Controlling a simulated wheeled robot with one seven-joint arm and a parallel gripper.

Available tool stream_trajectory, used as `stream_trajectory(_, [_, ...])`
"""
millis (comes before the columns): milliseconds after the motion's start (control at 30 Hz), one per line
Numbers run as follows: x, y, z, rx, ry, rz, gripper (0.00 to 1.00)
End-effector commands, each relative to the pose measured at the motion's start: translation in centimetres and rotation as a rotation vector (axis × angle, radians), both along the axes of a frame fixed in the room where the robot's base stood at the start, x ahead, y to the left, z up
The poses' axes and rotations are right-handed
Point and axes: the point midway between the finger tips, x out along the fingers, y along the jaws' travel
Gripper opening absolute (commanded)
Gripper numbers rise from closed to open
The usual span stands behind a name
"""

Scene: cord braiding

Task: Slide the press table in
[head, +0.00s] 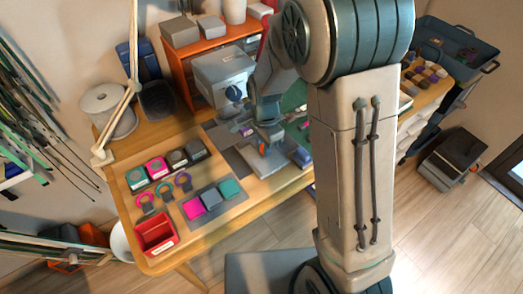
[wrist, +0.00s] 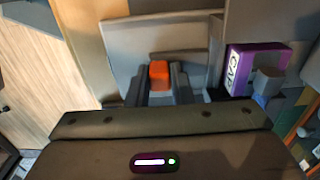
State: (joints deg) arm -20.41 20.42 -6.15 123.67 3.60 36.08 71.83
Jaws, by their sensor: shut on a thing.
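The press table is a flat light-grey plate (head: 270,163) low on the workbench, in front of the grey press (head: 222,74). In the wrist view the plate (wrist: 150,35) spreads out beyond my fingers. An orange grip (wrist: 159,74) stands at its near edge. My gripper (wrist: 160,90) has one finger on each side of the orange grip and is shut on it. In the head view my gripper (head: 268,137) is low over the plate, and my arm hides part of the press area.
A purple box marked CAP (wrist: 250,68) stands close to the right of my fingers. Left on the workbench are a red tray (head: 156,236), several coloured blocks on a grey mat (head: 226,207) and several small coloured boxes. An orange shelf (head: 180,68) stands behind.

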Motion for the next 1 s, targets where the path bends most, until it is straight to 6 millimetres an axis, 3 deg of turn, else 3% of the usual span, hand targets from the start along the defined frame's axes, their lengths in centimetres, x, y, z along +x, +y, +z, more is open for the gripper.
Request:
stream_trajectory(367, [0.5, -0.3, 0.1, 0.001, -0.002, -0.010, 0.00])
stream_trajectory(400, [0.5, -0.3, 0.1, 0.001, -0.002, -0.010, 0.28])
stream_trajectory(467, [0.5, -0.3, 0.1, 0.001, -0.002, -0.010, 0.42])
stream_trajectory(767, [0.4, -0.2, 0.1, 0.000, -0.001, -0.007, 0.42])
stream_trajectory(1000, [0.5, -0.1, 2.5, 0.002, -0.005, -0.007, 0.42])
